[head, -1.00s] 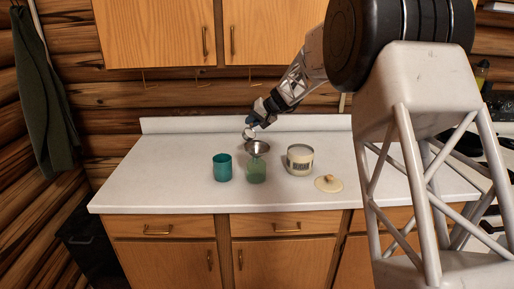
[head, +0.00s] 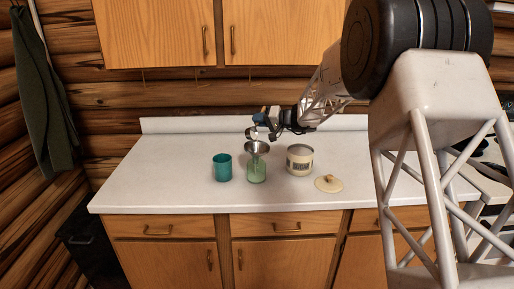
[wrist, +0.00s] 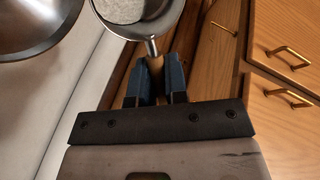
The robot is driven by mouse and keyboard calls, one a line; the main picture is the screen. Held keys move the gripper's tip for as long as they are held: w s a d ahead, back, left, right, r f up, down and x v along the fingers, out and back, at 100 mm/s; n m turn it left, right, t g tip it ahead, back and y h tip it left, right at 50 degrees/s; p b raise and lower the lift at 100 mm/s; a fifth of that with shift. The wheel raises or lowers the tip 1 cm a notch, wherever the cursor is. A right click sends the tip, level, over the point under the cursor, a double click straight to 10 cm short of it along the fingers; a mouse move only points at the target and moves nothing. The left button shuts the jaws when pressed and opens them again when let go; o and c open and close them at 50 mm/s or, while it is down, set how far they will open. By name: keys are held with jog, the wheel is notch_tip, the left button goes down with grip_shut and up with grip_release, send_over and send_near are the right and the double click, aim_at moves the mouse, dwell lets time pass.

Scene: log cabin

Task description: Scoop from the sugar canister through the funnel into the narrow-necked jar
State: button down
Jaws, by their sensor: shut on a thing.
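My gripper (head: 264,120) is shut on the handle of a metal scoop (head: 252,133), just above and behind the funnel. In the wrist view the scoop (wrist: 160,25) holds white sugar (wrist: 120,8), and its handle sits between my blue fingers (wrist: 157,85). The steel funnel (head: 257,147) sits on the green narrow-necked jar (head: 257,172) and hides its neck. The funnel's rim also shows in the wrist view (wrist: 40,48), left of the scoop and apart from it there. The cream sugar canister (head: 300,162) stands open to the right.
A teal cup (head: 222,168) stands close left of the jar. The canister's round lid (head: 328,184) lies on the white counter (head: 165,165) at front right. The counter's left side is clear. Wooden cupboards (head: 270,35) hang above.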

jog(key=d+t+y, duration=0.1)
jog(key=y, duration=0.1)
jog(key=s+d+t+y, duration=0.1)
jog(key=y, duration=0.1)
jog(key=d+n+y, duration=0.1)
jog(key=y, duration=0.2)
jog(key=shift+s+d+t, duration=0.1)
jog(key=shift+s+t, duration=0.3)
